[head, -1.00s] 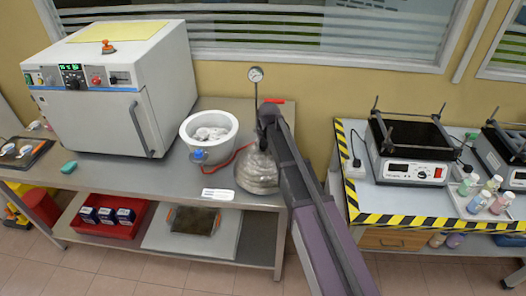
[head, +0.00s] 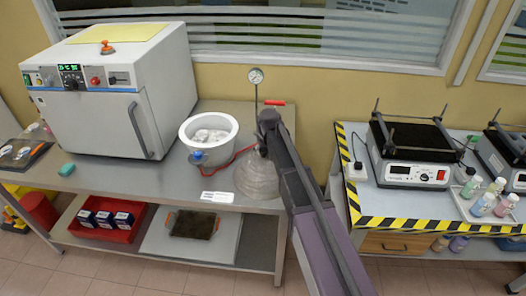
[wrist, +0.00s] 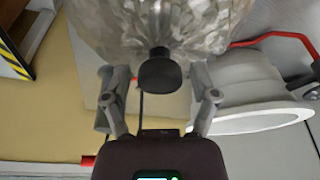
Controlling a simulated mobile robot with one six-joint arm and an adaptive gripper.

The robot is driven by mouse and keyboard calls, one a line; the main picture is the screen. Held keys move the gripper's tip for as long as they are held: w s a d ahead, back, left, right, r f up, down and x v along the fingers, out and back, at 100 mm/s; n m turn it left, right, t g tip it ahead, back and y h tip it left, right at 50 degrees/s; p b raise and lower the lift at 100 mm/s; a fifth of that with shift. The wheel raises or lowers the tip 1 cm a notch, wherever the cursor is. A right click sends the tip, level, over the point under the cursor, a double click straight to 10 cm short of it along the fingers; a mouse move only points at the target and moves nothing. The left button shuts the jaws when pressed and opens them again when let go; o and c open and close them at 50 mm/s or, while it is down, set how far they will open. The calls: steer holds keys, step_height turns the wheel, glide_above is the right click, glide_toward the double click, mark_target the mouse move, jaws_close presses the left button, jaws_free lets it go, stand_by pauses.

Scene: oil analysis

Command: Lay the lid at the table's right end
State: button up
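The lid (head: 257,180) is a clear glass dome at the table's right end, right of the white pot; it appears to rest on the metal tabletop. In the wrist view, the glass lid (wrist: 140,25) fills the top and its black knob (wrist: 160,72) points toward me. My gripper (wrist: 160,85) is open, with its fingers on either side of the knob and a visible gap to each. In the head view, my gripper (head: 266,135) is at the lid's upper part, and my arm covers its right side.
The open white pot (head: 185,132) holds pale contents, with a red hose beside it. A gauge (head: 256,76) on a thin stem stands behind. A white label card (head: 217,197) lies at the front edge. The oven (head: 115,95) fills the left; a striped-edge table (head: 375,221) stands right.

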steer(key=shift+r, duration=0.1)
stand_by(0.4)
steer(key=p+v, duration=1.1)
steer(key=v, duration=0.1)
steer(key=shift+p, duration=0.4)
steer(key=shift+w, duration=0.1)
stand_by(0.7)
steer(key=s+d+m+g+h, duration=0.1)
steer(key=s+d+m+g, duration=0.2)
steer(key=s+d, duration=1.8)
steer(key=shift+s+d+f+m, duration=0.25)
steer(key=shift+s+f+m, duration=0.05)
steer(key=shift+s+m, duration=0.65)
